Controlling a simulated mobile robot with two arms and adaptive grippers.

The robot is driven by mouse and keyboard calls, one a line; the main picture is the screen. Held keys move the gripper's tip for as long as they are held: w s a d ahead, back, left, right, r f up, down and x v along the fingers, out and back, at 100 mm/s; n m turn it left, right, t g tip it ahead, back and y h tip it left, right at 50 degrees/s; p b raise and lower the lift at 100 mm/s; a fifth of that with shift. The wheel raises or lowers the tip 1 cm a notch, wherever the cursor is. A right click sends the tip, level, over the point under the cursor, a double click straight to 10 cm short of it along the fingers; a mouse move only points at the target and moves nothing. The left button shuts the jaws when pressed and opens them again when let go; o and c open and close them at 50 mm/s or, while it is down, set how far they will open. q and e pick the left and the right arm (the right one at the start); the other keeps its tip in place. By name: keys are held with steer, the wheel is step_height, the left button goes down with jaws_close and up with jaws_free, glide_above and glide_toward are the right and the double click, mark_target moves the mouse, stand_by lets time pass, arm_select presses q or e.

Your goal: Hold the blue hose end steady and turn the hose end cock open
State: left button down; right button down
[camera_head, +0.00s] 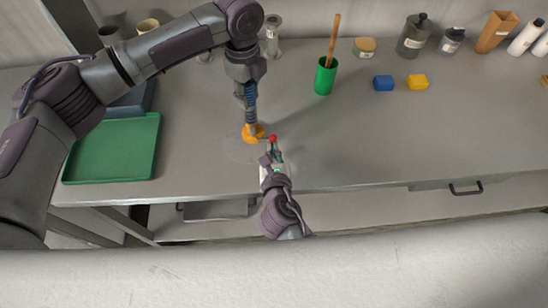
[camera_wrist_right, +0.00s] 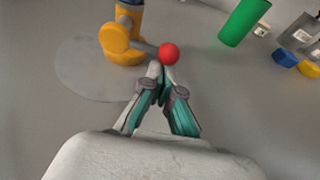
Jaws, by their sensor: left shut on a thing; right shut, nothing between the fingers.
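The blue hose end (camera_head: 251,101) points down above the bench, with the orange hose end cock (camera_head: 253,133) at its lower end. My left gripper (camera_head: 247,90) is shut on the blue hose end from above. The cock's lever ends in a red knob (camera_head: 273,139), pointing right in the head view. In the right wrist view the orange cock (camera_wrist_right: 120,45) and red knob (camera_wrist_right: 168,54) show clearly. My right gripper (camera_wrist_right: 160,74) is shut and empty, its fingertips just at the near side of the red knob; I cannot tell whether they touch it.
A round, faintly outlined patch (camera_wrist_right: 85,70) lies under the cock. A green tray (camera_head: 112,148) is at the left. A green cup (camera_head: 326,77) with a wooden handle, a blue block (camera_head: 383,83) and a yellow block (camera_head: 417,82) stand behind. The bench to the right is clear.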

mark_target(271, 140)
steer(key=shift+w+f, duration=0.1)
steer(key=shift+w, duration=0.15)
steer(key=shift+r+n+h, duration=0.4)
steer(key=shift+n, duration=0.1)
stand_by(0.4)
steer(key=shift+r+n+h, duration=0.6)
steer(key=shift+r+n, duration=0.25)
steer(key=shift+n, duration=0.35)
steer(key=shift+a+r, duration=0.25)
steer(key=shift+r, duration=0.75)
steer(key=shift+a+r, duration=0.7)
steer(key=shift+r, duration=0.1)
steer(key=shift+f, duration=0.1)
